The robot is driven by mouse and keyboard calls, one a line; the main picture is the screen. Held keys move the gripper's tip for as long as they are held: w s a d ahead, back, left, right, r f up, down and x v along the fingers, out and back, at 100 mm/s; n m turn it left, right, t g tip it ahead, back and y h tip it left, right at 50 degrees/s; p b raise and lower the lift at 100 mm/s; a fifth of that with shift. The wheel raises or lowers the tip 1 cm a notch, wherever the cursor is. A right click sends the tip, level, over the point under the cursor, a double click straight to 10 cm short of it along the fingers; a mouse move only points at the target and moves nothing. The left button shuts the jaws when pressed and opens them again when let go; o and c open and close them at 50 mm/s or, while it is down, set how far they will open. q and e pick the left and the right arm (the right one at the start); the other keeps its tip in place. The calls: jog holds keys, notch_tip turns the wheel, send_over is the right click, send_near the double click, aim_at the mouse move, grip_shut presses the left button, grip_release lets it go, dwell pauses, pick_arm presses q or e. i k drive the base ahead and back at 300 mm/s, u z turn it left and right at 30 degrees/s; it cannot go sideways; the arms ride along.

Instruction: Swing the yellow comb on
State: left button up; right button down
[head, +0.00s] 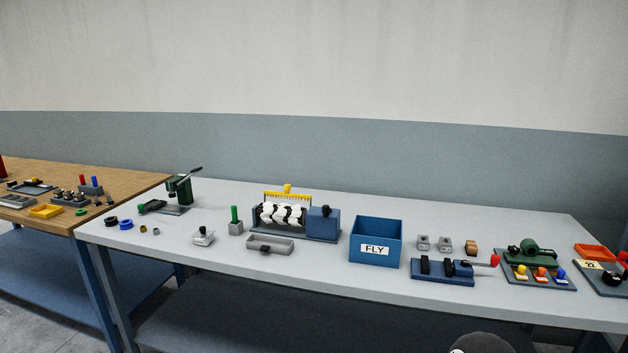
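The yellow comb (287,196) stands at the back of the carding machine, near the middle of the white table. Its toothed bar runs across behind and above the machine's roller (282,214), which carries white and black patches. A small yellow knob tops the comb. A blue housing (323,225) with a black knob sits at the machine's right end. I cannot tell whether the comb's teeth touch the roller. Neither of my grippers is in view.
In front of the machine lies a grey tray (249,245); a green-handled block (236,226) stands to its left. A blue FLY bin (375,253) stands to its right. Further right are a blue fixture with a red-knobbed crank (442,279) and a green machine (530,257). A wooden table (120,187) adjoins at left.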

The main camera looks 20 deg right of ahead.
aim_at(287, 187)
jog(key=u, duration=0.05)
jog(key=k, duration=0.65)
jog(key=u, duration=0.4)
jog(key=i, duration=1.7)
jog(key=z, duration=0.45)
